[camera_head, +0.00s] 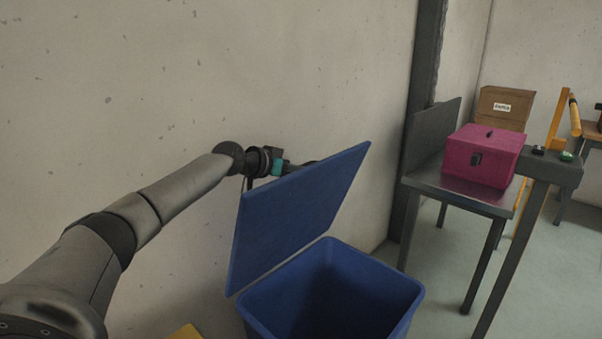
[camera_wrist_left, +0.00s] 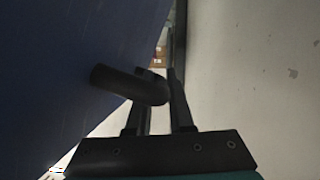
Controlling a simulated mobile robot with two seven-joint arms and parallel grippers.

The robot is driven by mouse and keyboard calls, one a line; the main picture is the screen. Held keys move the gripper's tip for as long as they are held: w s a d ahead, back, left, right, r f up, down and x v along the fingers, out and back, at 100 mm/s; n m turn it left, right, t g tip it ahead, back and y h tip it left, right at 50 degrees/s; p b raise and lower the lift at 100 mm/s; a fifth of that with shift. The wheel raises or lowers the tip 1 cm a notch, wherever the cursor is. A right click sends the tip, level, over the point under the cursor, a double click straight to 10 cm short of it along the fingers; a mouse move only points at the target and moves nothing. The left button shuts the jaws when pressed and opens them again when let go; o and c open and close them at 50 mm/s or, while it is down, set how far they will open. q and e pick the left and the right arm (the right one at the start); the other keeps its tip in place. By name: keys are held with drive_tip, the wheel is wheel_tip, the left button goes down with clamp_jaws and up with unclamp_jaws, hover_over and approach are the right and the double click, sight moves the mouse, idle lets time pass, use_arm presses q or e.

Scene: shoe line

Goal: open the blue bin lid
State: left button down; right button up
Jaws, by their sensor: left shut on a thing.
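The blue bin (camera_head: 410,312) stands on the floor at the lower middle of the head view, and I see down into its dark blue inside. Its blue lid (camera_head: 300,215) is raised and tilted up steeply, well clear of the opening on its right side. My left arm reaches in from the left to behind the lid. In the left wrist view, my left gripper (camera_wrist_left: 161,82) is shut on a dark round lid handle (camera_wrist_left: 122,83) beside the lid's blue face (camera_wrist_left: 65,65). The fingertips are mostly hidden by the lid in the head view. My right gripper is not in view.
A concrete wall (camera_head: 130,80) runs close behind the lid and my left arm. To the right, a metal table (camera_head: 450,190) holds a magenta box (camera_head: 487,155). A cardboard box (camera_head: 503,108) is farther back. A yellow thing (camera_head: 186,332) shows at the bottom edge.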

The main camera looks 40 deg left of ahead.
use_arm(q)
drive_tip(key=shift+f, duration=0.15)
drive_tip(key=c, duration=0.8)
unclamp_jaws()
drive_tip(key=shift+s+a+r, duration=0.2)
drive_tip(key=shift+s+r, duration=0.1)
drive_tip(key=shift+s, duration=0.15)
drive_tip(key=v, duration=0.3)
drive_tip(key=shift+s, duration=0.35)
drive_tip(key=b+v, duration=1)
drive_tip(key=b, duration=0.3)
drive_tip(key=shift+s+r, duration=0.2)
drive_tip(key=shift+r, duration=0.1)
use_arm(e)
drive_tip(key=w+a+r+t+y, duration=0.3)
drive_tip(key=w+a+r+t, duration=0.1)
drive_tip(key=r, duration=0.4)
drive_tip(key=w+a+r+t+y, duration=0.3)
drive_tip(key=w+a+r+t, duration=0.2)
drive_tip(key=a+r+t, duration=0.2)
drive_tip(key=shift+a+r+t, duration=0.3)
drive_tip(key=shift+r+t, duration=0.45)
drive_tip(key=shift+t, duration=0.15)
